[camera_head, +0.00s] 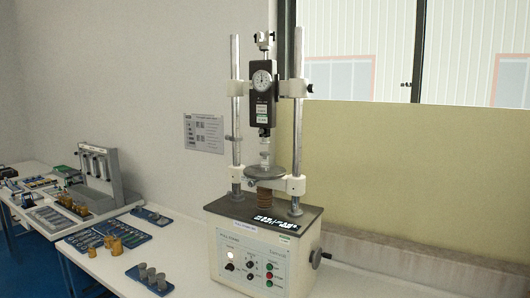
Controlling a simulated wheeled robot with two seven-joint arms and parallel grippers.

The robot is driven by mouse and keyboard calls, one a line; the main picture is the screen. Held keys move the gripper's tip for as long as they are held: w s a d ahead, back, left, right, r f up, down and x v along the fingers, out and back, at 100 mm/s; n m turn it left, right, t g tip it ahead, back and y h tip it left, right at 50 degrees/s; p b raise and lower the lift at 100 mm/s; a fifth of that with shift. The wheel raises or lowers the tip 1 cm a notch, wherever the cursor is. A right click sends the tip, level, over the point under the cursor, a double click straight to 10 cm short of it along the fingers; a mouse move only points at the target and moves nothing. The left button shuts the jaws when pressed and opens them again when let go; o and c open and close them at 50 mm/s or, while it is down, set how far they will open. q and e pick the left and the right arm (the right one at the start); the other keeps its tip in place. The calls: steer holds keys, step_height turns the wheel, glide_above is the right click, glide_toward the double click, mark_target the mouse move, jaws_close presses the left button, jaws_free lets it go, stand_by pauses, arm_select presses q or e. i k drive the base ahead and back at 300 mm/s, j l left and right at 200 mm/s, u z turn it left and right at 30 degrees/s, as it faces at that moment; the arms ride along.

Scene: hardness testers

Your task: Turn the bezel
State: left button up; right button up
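A black gauge unit (263,98) is clamped between the posts. The dial is too small to read. A round grey plate (265,170) sits below the gauge. Neither of my grippers shows in the head view.
Brass and grey cylinders (117,247) and blue trays (149,216) lie on the table to the left. A grey rack (99,172) stands farther left. A crank handle (320,257) sticks out at the tester's right side. A wall is close behind.

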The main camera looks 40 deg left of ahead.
mark_target(266, 84)
steer(key=u, duration=1.4)
steer(key=i, duration=1.05)
